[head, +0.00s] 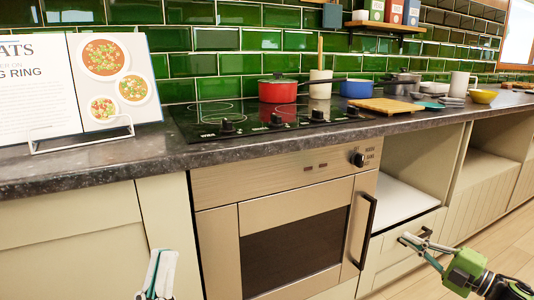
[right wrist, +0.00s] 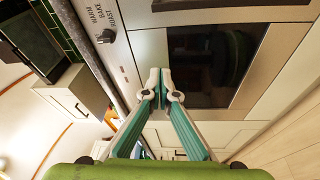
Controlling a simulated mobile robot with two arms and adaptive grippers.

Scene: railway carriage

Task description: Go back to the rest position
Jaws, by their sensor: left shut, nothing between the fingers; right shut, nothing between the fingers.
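My left gripper (head: 159,262) shows at the bottom edge of the head view, in front of the pale cabinet panel left of the oven (head: 290,235). It is shut and empty, its fingers pointing up. My right gripper (head: 408,240) is low at the right in the head view, in line with a drawer front (head: 400,255). It is shut with nothing between the fingers. In the right wrist view its fingertips (right wrist: 160,85) meet in front of the oven's dark glass (right wrist: 212,65). I cannot tell how far they are from the fronts.
A dark worktop (head: 100,160) runs along the green tiled wall. On it are a recipe stand (head: 40,85), a hob (head: 215,118), a red pot (head: 278,90), a blue pot (head: 357,88) and a wooden board (head: 390,105). The oven handle (head: 364,230) sticks out. Wooden floor (head: 485,255) lies clear at right.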

